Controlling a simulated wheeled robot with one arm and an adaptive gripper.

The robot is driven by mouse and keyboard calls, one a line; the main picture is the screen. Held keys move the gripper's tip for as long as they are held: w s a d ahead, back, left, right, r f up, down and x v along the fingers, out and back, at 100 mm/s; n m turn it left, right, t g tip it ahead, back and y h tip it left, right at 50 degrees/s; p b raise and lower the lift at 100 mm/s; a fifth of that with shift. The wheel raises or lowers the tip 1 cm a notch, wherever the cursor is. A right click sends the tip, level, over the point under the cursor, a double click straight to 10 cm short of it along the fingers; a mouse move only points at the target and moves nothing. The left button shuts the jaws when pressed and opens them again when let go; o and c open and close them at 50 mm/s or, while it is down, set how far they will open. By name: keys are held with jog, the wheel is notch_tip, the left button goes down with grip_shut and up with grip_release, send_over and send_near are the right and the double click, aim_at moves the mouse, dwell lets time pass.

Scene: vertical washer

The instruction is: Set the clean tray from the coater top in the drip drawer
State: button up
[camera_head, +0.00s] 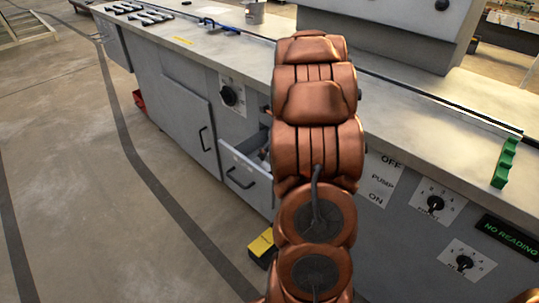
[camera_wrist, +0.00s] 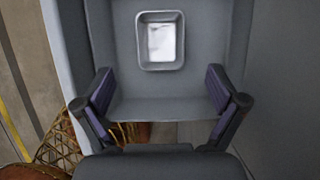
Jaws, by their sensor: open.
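A small grey metal tray (camera_wrist: 142,42) with a raised rim and a bright, shiny bottom lies flat inside the open drawer (camera_wrist: 110,30) in the wrist view. In the head view the pulled-out drawer (camera_head: 245,176) shows on the cabinet front, left of my arm, and its inside is mostly hidden. My gripper (camera_wrist: 160,88) is open and empty over the drawer. Its two dark fingers are wide apart, and the tray lies beyond them, apart from both. In the head view my copper arm hides the gripper.
The long grey coater top (camera_head: 440,135) runs along the cabinets, with a green block (camera_head: 504,163) at right and a metal cup (camera_head: 255,12) at the back. A yellow-and-black box (camera_head: 262,246) is on the floor below the drawer. Floor at left is clear.

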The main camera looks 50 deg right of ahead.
jog(key=s+a+r+n+g+y, duration=0.1)
jog(key=s+a+r+n, duration=0.15)
jog(key=a+n, duration=0.45)
jog(key=s+a+r+n+g, duration=0.1)
jog(key=s+a+r+n, duration=0.2)
jog(key=a, duration=0.7)
jog(key=s+a+r+n+g+y, duration=0.1)
jog(key=a+r+n, duration=0.1)
jog(key=a+n, duration=0.55)
jog(key=s+a+r+n+g+h, duration=0.1)
jog(key=s+a+n+g, duration=0.1)
jog(key=s+a+n, duration=0.4)
jog(key=s+a+r+n+g+h, duration=0.1)
jog(key=s+a+n, duration=0.5)
jog(key=s+n, duration=0.6)
jog(key=s+g, duration=0.1)
jog(key=s, duration=0.2)
jog(key=shift+a+r+n, duration=0.15)
jog(key=shift+a+n, duration=0.2)
jog(key=shift+w, duration=0.1)
